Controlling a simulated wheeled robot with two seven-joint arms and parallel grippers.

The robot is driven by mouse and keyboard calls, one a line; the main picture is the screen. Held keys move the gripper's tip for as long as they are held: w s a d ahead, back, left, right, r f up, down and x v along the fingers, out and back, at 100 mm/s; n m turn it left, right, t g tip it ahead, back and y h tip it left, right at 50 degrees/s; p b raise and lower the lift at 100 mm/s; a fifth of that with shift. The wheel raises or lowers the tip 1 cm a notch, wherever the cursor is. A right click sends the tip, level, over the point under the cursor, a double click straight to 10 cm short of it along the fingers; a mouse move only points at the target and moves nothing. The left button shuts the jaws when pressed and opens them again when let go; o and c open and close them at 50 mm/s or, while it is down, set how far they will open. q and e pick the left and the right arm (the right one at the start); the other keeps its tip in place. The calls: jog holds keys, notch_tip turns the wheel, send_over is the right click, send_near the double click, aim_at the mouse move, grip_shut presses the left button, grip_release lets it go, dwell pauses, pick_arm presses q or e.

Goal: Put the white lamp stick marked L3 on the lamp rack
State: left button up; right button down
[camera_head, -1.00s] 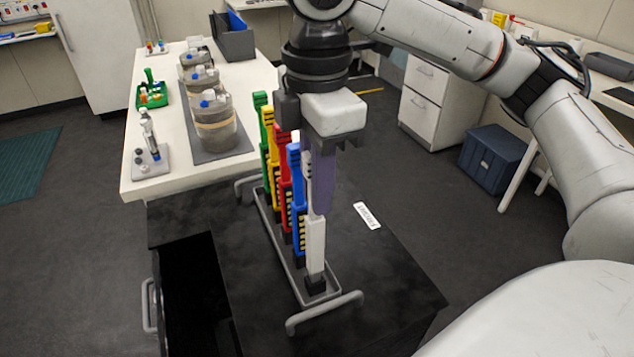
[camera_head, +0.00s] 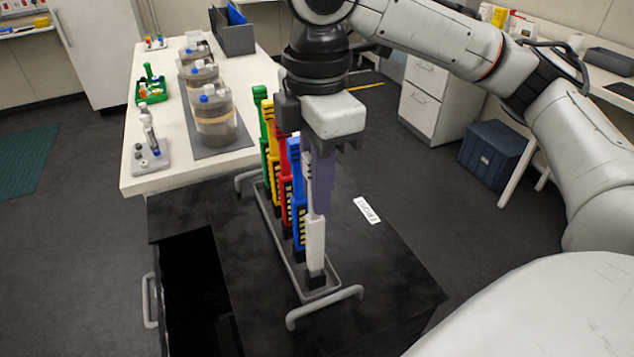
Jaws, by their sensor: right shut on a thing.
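The white lamp stick (camera_head: 315,243) stands upright at the near end of the lamp rack (camera_head: 330,294), in line with the other sticks. Its black foot is at the rack's near slot; I cannot tell whether it is fully seated. My right gripper (camera_head: 319,203) points down from above and is shut on the white stick's upper part. A purple-grey finger hides much of that part, and the L3 mark cannot be read. Blue (camera_head: 297,200), red (camera_head: 283,190), yellow (camera_head: 270,165) and green (camera_head: 261,130) sticks stand behind it in the rack. My left gripper is out of view.
The rack stands on a black cabinet top (camera_head: 385,270), with a small white label (camera_head: 367,210) to its right. An open dark recess is at the left. A white table (camera_head: 175,180) behind carries several bioreactor vessels (camera_head: 215,125).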

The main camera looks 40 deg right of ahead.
jog(key=shift+f, duration=0.9)
dwell(0.8)
jog(key=c, duration=1.6)
grip_release()
jog(key=shift+r, duration=0.1)
notch_tip(320, 180, up, 10)
jog(key=shift+r, duration=0.1)
